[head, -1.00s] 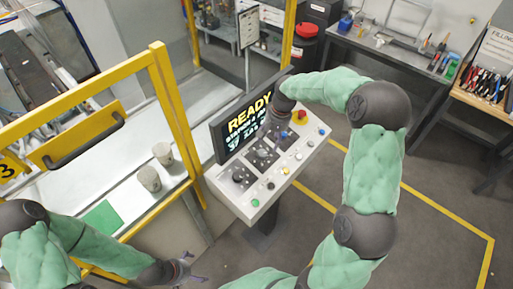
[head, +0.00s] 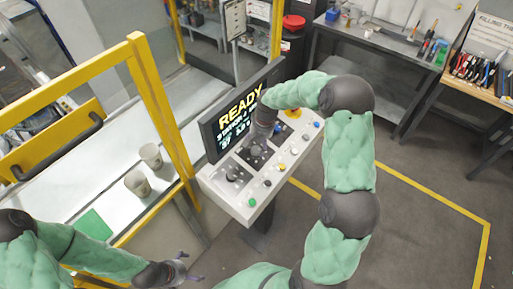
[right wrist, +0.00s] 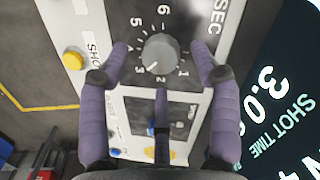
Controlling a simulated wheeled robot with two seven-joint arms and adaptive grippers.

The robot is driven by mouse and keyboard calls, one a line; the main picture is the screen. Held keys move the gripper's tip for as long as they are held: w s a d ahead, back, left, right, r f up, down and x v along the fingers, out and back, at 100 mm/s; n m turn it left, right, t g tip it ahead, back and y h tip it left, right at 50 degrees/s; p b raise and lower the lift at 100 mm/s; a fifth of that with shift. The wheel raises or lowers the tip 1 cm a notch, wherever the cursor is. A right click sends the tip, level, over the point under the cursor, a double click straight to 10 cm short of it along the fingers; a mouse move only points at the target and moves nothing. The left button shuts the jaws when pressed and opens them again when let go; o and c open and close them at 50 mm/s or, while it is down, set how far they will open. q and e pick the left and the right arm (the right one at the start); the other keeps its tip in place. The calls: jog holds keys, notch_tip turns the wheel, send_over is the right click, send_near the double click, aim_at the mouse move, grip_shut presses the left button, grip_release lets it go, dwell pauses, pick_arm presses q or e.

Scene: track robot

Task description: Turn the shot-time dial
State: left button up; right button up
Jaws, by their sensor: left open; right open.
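The shot-time dial (right wrist: 162,52) is a round grey knob on a dark plate with numbers and "SEC" beside it. Its white pointer is near the 3 mark. My right gripper (right wrist: 160,60) is open, with purple fingers spread on both sides of the dial and a third finger below it; I cannot tell if they touch it. In the head view, my right gripper (head: 260,140) is over the middle of the control panel (head: 246,211) and partly hides the dial. My left gripper (head: 182,270) is open and empty, low in the picture, away from the panel.
The screen (head: 237,118) behind the panel reads READY; in the right wrist view it shows SHOT TIME 3.0. Another dial (head: 231,173), several buttons and a yellow base are near my right gripper. A yellow guard frame (head: 158,110) and two cups (head: 150,155) are left.

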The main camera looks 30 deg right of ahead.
aim_at(256, 150)
jog(key=shift+w+a+f, duration=0.1)
jog(key=shift+a+f, duration=0.1)
jog(key=shift+f, duration=1.05)
jog(key=c, duration=1.1)
jog(key=shift+f, duration=0.15)
